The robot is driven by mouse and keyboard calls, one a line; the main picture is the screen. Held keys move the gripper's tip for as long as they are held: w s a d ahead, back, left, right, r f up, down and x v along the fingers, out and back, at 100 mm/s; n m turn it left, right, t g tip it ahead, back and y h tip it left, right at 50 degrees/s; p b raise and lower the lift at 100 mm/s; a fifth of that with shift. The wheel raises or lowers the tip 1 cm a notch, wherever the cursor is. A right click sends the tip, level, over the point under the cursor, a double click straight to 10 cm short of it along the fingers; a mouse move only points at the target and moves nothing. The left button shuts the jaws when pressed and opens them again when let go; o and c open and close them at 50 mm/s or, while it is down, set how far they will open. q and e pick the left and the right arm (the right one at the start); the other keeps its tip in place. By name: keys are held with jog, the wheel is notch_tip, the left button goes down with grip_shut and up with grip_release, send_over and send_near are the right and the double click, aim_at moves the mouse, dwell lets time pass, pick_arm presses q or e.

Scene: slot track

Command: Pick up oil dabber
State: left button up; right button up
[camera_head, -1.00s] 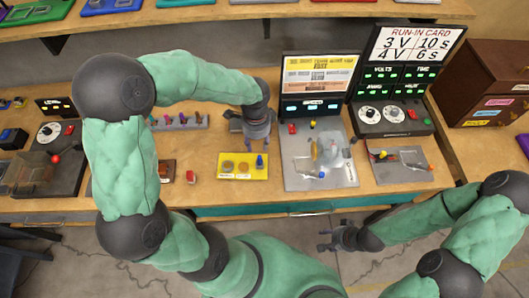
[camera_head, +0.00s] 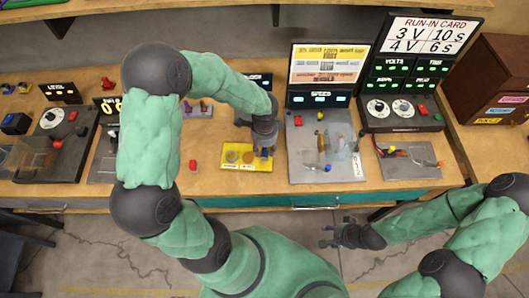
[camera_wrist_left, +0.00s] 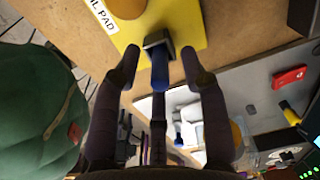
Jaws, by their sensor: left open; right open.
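The oil dabber shows in the left wrist view as an upright blue handle (camera_wrist_left: 160,72) in a small grey holder (camera_wrist_left: 158,40). The holder stands on the yellow oil pad plate (camera_wrist_left: 190,22). In the head view the plate (camera_head: 232,166) lies near the front of the bench, and the dabber (camera_head: 264,153) is mostly hidden under my left gripper (camera_head: 264,143). My left gripper also shows in the left wrist view (camera_wrist_left: 161,58), open, with a finger on each side of the blue handle and visible gaps. My right gripper (camera_head: 329,237) is open and empty, in front of the bench.
A grey test plate (camera_head: 308,162) with small parts stands right of the yellow plate. A speed display (camera_head: 318,99) is behind it. A small red block (camera_head: 194,164) lies left of the yellow plate, with bare bench around it.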

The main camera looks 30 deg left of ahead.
pick_arm(q)
grip_shut()
jog(key=shift+r, duration=0.15)
jog(key=shift+r, duration=0.45)
notch_tip(320, 180, up, 2)
jog(key=shift+r+p, duration=0.2)
jog(key=shift+p, duration=0.4)
jog(key=s+d+r+p, duration=0.2)
jog(key=s+d+r, duration=0.2)
jog(key=s+r, duration=0.5)
jog(key=s, duration=0.4)
jog(key=shift+s+r+p, duration=0.25)
jog(key=shift+p, duration=0.1)
